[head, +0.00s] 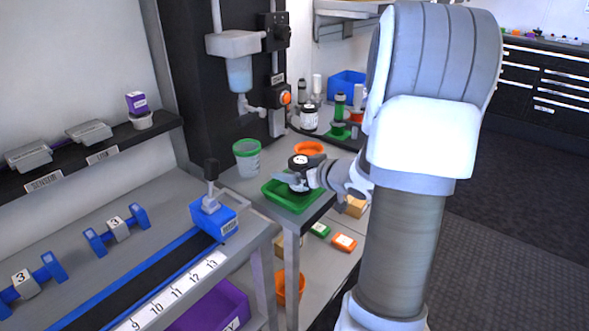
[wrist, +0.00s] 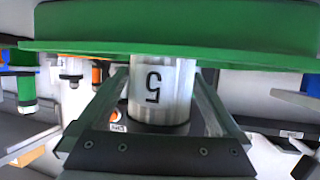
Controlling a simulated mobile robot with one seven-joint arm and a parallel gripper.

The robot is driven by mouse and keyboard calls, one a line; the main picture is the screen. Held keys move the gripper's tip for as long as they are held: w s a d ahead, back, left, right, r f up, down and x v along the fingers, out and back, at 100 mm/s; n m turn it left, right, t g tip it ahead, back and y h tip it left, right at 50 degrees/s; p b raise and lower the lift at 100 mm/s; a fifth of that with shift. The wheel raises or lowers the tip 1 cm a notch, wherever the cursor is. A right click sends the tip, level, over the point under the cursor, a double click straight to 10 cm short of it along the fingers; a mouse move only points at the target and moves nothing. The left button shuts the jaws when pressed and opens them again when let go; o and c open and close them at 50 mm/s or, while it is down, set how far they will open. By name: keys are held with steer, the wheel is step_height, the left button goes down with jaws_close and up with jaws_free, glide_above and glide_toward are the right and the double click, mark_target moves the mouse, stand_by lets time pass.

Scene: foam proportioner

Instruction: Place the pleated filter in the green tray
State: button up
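A white cylinder marked 5 (wrist: 160,88), with a dark end, sits between my gripper's fingertips. I take it for the pleated filter, though I make out no pleats. It shows in the head view (head: 299,176) as a white body with a black top, over the green tray (head: 292,205). The wrist view is upside down, and the tray's rim (wrist: 170,47) hides the filter's lower end there. I cannot tell if it touches the tray floor. My gripper (wrist: 161,75) reaches in from the right, one finger against each side of the filter, and looks shut on it.
A clear cup with a green rim (head: 246,160) stands behind the tray, and an orange ring-shaped item (head: 309,148) beyond it. A dark dispenser column (head: 235,62) rises behind. A blue clamp block (head: 214,215) is at the left. Small boxes (head: 344,242) lie on a lower shelf.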

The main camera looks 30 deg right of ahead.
steer(key=shift+r, duration=0.2)
steer(key=p+v, duration=0.3)
steer(key=v, duration=0.9)
steer(key=shift+p, duration=0.4)
